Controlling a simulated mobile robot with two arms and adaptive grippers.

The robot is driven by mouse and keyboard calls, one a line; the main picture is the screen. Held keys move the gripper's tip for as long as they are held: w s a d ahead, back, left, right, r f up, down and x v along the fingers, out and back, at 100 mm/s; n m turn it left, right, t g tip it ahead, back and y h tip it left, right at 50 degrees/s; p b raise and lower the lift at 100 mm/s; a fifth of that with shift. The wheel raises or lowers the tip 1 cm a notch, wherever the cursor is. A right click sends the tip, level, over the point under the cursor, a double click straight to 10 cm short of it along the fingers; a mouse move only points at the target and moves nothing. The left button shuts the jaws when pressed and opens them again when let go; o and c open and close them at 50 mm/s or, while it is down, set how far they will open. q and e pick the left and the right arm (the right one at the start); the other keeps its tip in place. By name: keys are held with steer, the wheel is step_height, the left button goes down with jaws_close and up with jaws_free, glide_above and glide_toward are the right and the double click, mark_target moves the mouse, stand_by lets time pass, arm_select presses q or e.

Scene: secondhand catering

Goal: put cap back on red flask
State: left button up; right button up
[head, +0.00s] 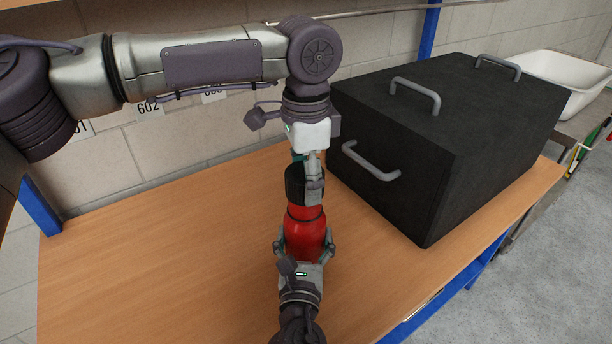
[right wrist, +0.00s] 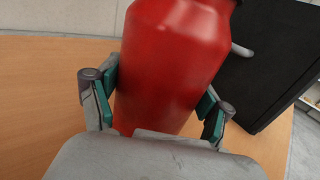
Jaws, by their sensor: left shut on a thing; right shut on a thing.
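The red flask (head: 304,238) stands upright, or nearly so, above the wooden table. My right gripper (head: 305,250) comes from the front and is shut around the flask's body. In the right wrist view the red flask (right wrist: 170,60) fills the space between the teal finger pads of my right gripper (right wrist: 158,100). My left gripper (head: 308,170) reaches down from above and is shut on the black cap (head: 296,186). The cap is at the flask's top, in line with it. I cannot tell whether it is seated or just above the neck. The far side of the cap is hidden.
A large black box with grey handles (head: 440,140) stands close on the right of the table. A white basin (head: 565,82) is beyond it. The wooden table top (head: 170,260) is clear on the left. A tiled wall (head: 160,145) runs behind.

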mark_target(305, 237)
arm_select(q)
steer(key=shift+f, duration=0.9)
steer(key=shift+f, duration=0.55)
